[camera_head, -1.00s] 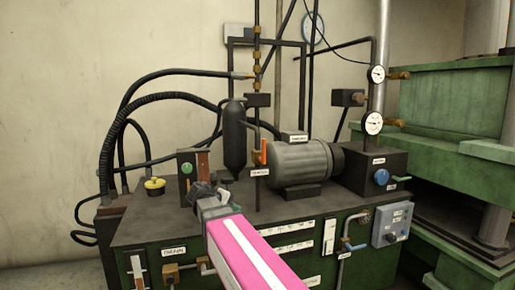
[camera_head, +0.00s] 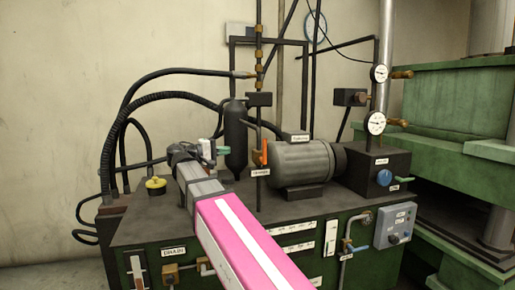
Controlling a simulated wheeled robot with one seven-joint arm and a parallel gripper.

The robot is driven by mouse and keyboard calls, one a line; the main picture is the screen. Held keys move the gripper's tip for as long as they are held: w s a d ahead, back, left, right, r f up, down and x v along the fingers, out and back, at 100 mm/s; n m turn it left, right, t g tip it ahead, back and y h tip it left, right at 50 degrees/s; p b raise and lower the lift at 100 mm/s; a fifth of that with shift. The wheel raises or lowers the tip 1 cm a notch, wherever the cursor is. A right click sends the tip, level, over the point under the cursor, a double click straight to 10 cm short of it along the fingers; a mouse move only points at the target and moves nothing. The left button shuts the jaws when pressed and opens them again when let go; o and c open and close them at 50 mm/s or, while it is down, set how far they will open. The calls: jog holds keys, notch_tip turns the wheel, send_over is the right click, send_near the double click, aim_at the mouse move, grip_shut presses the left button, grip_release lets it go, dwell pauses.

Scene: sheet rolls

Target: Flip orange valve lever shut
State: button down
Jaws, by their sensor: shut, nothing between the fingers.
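The orange valve lever (camera_head: 265,152) stands upright on a thin vertical pipe, between the dark cylinder and the grey motor. A brass-coloured valve body (camera_head: 257,157) sits beside it, with a small white label below.
The dark cylinder (camera_head: 236,140) stands behind my gripper. The grey motor (camera_head: 305,163) is close right of the lever. Black hoses (camera_head: 125,100) arch at the left. A yellow cap (camera_head: 155,186), blue knob (camera_head: 384,177) and blue-handled valve (camera_head: 355,247) are farther off.

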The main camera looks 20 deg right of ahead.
jog(key=w+d, duration=0.2)
jog(key=d, duration=1.1)
jog(key=shift+w+d, duration=0.4)
